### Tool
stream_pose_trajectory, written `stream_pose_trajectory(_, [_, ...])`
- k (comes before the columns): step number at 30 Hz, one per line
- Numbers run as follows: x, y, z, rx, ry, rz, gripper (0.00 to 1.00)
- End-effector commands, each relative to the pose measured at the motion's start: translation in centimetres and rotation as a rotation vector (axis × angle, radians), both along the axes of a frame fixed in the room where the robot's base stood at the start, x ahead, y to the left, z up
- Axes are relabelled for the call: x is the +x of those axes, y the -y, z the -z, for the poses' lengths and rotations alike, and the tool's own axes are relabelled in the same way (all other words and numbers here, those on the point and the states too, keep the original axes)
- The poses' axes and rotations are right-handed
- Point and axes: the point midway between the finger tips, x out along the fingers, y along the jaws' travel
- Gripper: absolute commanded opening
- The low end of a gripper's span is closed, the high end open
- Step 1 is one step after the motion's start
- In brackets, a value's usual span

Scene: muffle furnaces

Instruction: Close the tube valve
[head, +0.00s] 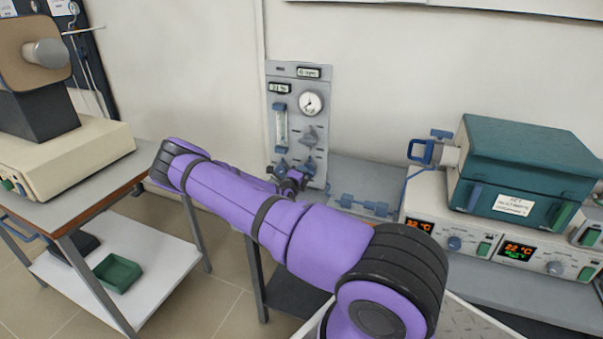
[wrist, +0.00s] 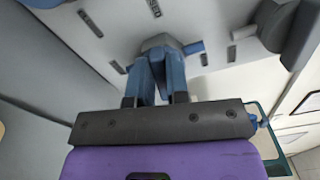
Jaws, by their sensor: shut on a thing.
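A grey gas panel (head: 321,120) stands upright against the wall in the head view, with a round gauge, a clear flow tube (head: 281,128) and several grey-and-blue valve knobs. My gripper (head: 293,180) is at the panel's lower part, partly hidden by my purple arm. In the wrist view my gripper (wrist: 158,70) has its two blue fingers close together on a grey valve knob (wrist: 157,43) with a blue handle sticking out to the right. The fingers cover part of the knob, so its exact turn angle is hard to tell.
A teal furnace (head: 525,165) sits on the bench at right, above controllers with lit displays. A cart with a cream device (head: 65,158) stands at left, holding a green tray (head: 118,273) below.

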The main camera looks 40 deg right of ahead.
Motion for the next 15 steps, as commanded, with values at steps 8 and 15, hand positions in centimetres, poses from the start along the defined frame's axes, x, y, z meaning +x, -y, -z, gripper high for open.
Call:
stream_pose_trajectory(8, [0.03,-0.11,0.41,-0.058,-0.148,-0.002,0.00])
stream_pose_trajectory(15, [0.04,-0.10,0.49,-0.084,-0.207,-0.001,0.00])
